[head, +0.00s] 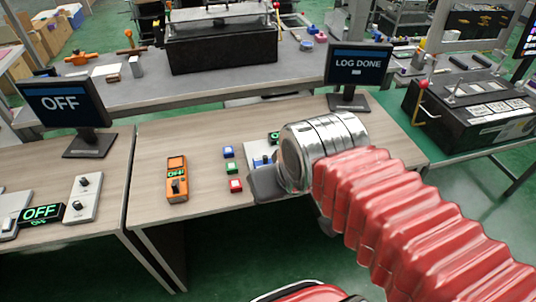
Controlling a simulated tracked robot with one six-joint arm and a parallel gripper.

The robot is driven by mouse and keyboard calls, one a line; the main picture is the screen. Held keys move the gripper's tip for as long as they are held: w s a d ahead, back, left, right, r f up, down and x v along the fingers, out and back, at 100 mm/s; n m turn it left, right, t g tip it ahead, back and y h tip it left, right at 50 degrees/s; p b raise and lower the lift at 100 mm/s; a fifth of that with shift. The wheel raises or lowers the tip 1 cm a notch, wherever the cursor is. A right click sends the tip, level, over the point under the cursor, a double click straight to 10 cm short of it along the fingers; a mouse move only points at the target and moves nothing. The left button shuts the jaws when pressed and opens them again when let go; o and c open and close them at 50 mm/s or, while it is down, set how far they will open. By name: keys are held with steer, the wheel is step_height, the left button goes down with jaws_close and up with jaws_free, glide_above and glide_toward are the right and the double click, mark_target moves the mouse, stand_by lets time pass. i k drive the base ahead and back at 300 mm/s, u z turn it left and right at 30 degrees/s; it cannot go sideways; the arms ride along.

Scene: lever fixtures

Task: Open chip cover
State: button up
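My gripper (268,184) is over the right part of the near wooden table, at the end of my silver wrist and red ribbed arm. Only a dark grey part of it shows, so I cannot tell whether it is open or shut. A light grey fixture (262,158) with a blue part and a small green-lit display (274,138) stands just behind it. The gripper and wrist hide much of this fixture. I cannot tell whether it bears the chip cover, or whether the gripper touches it. No other chip cover can be made out.
Blue, green and red button blocks (233,168) stand left of my gripper, and an orange meter (177,180) is further left. A "LOG DONE" monitor (357,66) stands behind my wrist. An "OFF" monitor (64,103) stands on the left table. Bare wood lies around the meter.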

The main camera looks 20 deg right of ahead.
mark_target(263, 160)
steer(key=u, duration=0.35)
steer(key=i, duration=1)
steer(key=z, duration=0.05)
